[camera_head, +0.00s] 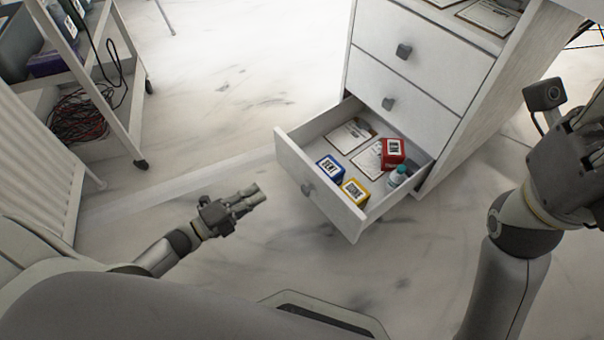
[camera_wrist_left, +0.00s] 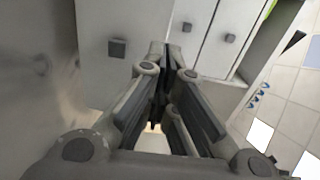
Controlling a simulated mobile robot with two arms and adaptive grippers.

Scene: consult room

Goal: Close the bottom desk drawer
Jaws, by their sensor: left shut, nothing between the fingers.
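The bottom drawer (camera_head: 320,192) of the white desk pedestal is pulled well out, with its grey square knob (camera_head: 307,189) on the front. Inside lie a blue box (camera_head: 328,168), a yellow box (camera_head: 355,191), a red box (camera_head: 392,152), a small bottle (camera_head: 398,176) and papers. My left gripper (camera_head: 257,193) is shut and empty, in front of the drawer and apart from it. It also shows in the left wrist view (camera_wrist_left: 168,55), pointing toward drawer fronts. My right gripper (camera_head: 590,135) is partly cut off at the right edge; its fingers are not clear.
The upper drawers (camera_head: 424,43) of the pedestal are shut. A white trolley (camera_head: 112,120) with cables stands at the left, beside a white ribbed panel (camera_head: 35,165). The marble floor (camera_head: 225,110) between trolley and drawer is clear.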

